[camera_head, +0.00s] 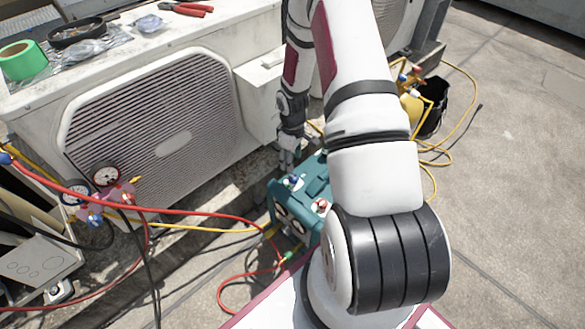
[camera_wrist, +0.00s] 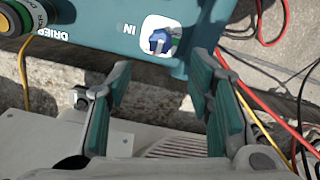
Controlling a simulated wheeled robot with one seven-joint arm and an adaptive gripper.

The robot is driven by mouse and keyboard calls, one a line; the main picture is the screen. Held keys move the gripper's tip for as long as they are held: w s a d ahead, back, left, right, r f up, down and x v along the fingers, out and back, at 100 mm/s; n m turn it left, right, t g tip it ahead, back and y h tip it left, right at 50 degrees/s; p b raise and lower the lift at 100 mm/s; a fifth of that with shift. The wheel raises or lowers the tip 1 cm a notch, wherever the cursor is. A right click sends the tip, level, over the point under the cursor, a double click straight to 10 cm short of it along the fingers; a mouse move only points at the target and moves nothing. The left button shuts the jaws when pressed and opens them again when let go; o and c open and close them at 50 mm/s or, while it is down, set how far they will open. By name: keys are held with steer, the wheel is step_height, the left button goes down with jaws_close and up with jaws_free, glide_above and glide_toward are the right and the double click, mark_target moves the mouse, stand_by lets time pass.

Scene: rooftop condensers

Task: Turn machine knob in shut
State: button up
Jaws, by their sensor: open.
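The teal machine (camera_head: 281,205) stands on the ground beside the condenser, partly hidden by my arm. In the wrist view its teal panel (camera_wrist: 95,22) fills the top and carries an upside-down "IN" label. Next to the label is a blue knob (camera_wrist: 158,41) on a white plate; in the head view a blue knob (camera_head: 294,180) also shows on top of the machine, with a red knob (camera_head: 322,205) nearby. My gripper (camera_wrist: 160,68) is open and empty. In the wrist view the blue knob appears between and just beyond its fingertips. In the head view my gripper (camera_head: 289,156) is above the machine's far end.
A large condenser unit (camera_head: 160,135) stands left of the machine, close to my gripper. Red and yellow hoses (camera_head: 190,212) and gauges (camera_head: 105,178) lie at left. A yellow cylinder (camera_head: 411,108) and black bucket (camera_head: 433,105) stand behind my arm. Open concrete (camera_head: 510,170) lies right.

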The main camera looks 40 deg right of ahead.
steer(key=shift+r, duration=1.5)
steer(key=shift+r, duration=0.1)
